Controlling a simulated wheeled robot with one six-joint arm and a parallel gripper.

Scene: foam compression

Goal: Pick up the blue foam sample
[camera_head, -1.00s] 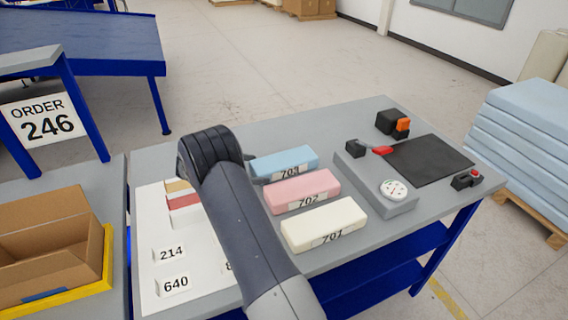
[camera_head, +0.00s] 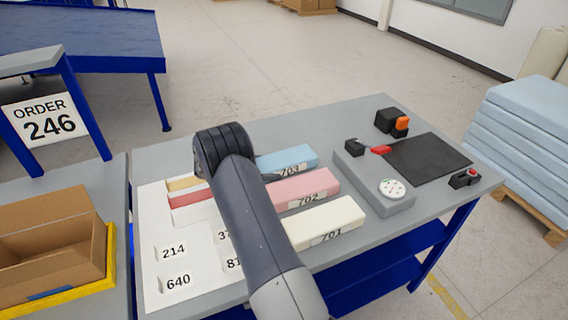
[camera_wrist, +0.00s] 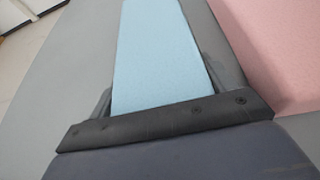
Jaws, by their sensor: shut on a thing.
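The blue foam sample (camera_head: 288,160), a light blue block labelled 703, lies on the grey table at the back of a row of foam blocks. In the wrist view the blue foam sample (camera_wrist: 160,45) runs between the fingers of my gripper (camera_wrist: 158,92), which is shut on it. In the head view my arm covers most of my gripper and the left end of the blue block. I cannot see clear space under the block.
The pink block 702 (camera_head: 305,188) lies close beside the blue one, and the cream block 701 (camera_head: 328,223) is in front of it. A white board (camera_head: 160,225) with numbers is at left. A grey device (camera_head: 372,181) and a black mat (camera_head: 428,160) are at right.

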